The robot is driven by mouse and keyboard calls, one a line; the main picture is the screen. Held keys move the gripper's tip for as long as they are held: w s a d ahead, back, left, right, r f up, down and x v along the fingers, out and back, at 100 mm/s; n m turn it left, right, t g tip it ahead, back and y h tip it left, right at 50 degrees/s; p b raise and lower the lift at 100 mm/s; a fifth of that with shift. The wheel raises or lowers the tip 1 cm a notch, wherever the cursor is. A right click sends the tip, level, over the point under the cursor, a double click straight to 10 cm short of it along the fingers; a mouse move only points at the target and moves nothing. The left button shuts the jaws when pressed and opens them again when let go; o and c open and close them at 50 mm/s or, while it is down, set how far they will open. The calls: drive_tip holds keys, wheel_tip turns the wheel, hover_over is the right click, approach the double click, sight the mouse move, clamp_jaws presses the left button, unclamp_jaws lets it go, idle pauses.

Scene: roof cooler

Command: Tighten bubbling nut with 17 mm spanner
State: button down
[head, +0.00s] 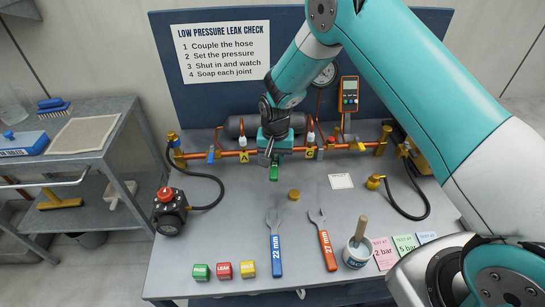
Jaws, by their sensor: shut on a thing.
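My gripper (271,152) is at the copper pipe run (218,155), near its middle. It is shut on a green-handled tool (274,172), whose handle points down and towards me. The tool is seen nearly end-on; its jaw and any size marking are hidden, so I cannot tell whether it touches a nut. Yellow tags A (244,157) and C (309,154) mark joints on either side of my gripper. The joint between them is hidden behind my gripper. No bubbles can be made out. A blue 22 mm spanner (276,250) and an orange 27 mm spanner (325,245) lie on the bench.
A soap pot with brush (357,254) stands at the bench front, beside coloured test cards (384,252). Green, red and yellow blocks (224,270) lie front left. A brass cap (294,194) lies mid-bench. A black regulator (170,213) and hoses flank the pipe.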

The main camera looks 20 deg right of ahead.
sight(274, 175)
drive_tip(key=shift+s, duration=0.1)
drive_tip(key=shift+s+a+p, duration=0.2)
drive_tip(key=shift+s+a, duration=0.15)
drive_tip(key=shift+s, duration=0.55)
drive_tip(key=shift+s+a+p, duration=0.2)
drive_tip(key=shift+s+a, duration=0.15)
drive_tip(key=shift+s, duration=0.6)
drive_tip(key=shift+s+a+p, duration=0.2)
drive_tip(key=shift+s+a, duration=0.15)
drive_tip(key=shift+s, duration=0.55)
drive_tip(key=shift+r, duration=0.1)
